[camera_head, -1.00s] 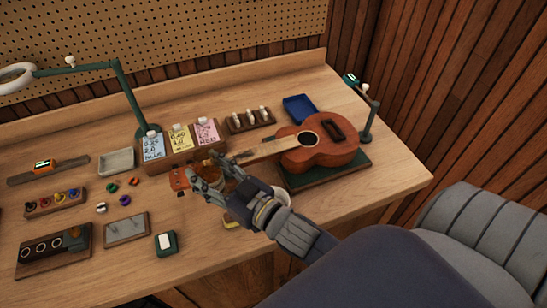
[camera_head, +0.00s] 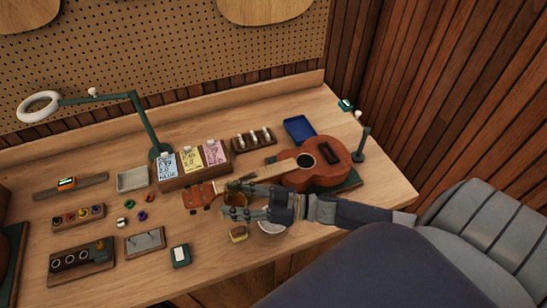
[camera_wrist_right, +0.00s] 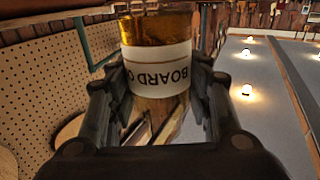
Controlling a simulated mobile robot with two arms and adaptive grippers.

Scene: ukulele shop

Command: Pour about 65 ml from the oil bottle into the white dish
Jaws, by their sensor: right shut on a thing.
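My right gripper (camera_head: 237,200) is shut on the amber oil bottle (camera_head: 243,199), held above the workbench near the ukulele's headstock. In the right wrist view the bottle (camera_wrist_right: 158,65) sits between the fingers, its white label reading "BOARD O…" upside down, with amber glass or oil above the label. How far the bottle is tilted is hard to tell, and its mouth is not clear. The white dish (camera_head: 271,228) is on the bench just below my right gripper in the picture, partly hidden by it. The left gripper is not in view.
A ukulele (camera_head: 318,163) lies on a green mat behind my right gripper. A small yellow-topped block (camera_head: 239,234) is left of the dish. A wooden rack of cards (camera_head: 192,175) stands behind the headstock. A blue tray (camera_head: 299,130) is at the back.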

